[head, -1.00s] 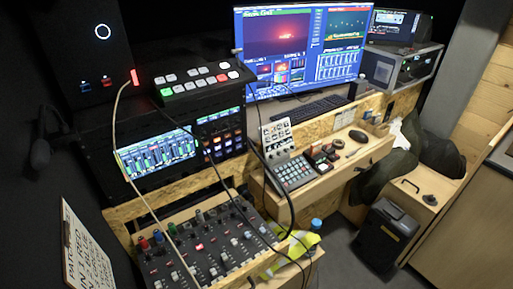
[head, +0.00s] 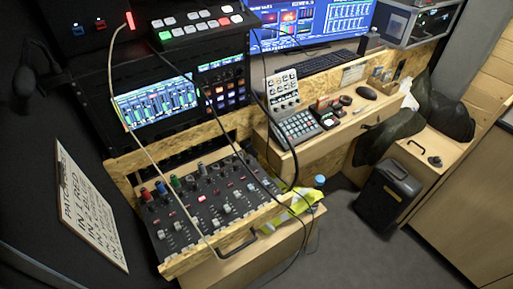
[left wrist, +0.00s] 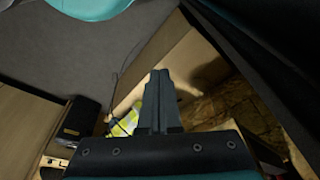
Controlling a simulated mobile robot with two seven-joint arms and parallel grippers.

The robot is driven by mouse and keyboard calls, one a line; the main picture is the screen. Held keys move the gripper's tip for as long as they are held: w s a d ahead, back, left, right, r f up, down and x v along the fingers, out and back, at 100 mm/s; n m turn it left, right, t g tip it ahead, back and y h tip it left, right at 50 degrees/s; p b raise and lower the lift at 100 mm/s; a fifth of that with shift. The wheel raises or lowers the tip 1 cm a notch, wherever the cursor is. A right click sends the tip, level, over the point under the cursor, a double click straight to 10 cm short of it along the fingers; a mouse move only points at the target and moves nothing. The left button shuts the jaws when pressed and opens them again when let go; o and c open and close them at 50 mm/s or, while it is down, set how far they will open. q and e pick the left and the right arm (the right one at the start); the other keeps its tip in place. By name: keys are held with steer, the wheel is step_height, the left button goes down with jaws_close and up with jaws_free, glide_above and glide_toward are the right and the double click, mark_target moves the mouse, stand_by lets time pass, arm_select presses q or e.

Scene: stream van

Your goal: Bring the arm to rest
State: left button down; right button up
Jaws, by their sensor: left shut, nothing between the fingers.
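My left gripper (left wrist: 157,102) shows in the left wrist view with its two dark fingers together and nothing between them. It points over the grey floor and the side of a wooden desk unit. No arm or gripper of mine shows in the head view. My right gripper is in neither view.
In the head view an audio mixer (head: 215,205) sits at the lower middle, with a cable arching over it. A yellow vest (head: 300,203) hangs beside it. A black case (head: 388,196) stands on the floor at right. Grey floor (head: 345,250) is clear.

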arm_select(q)
steer(key=s+a+f+b, duration=0.1)
steer(key=s+f+b, duration=0.1)
steer(key=s+f, duration=0.6)
steer(key=s+a+f+g+b, duration=0.1)
steer(key=s+f+b, duration=0.1)
steer(key=s+f, duration=0.5)
step_height(320, 180, down, 5)
steer(key=shift+s+a+f, duration=0.2)
steer(key=shift+s+a, duration=0.15)
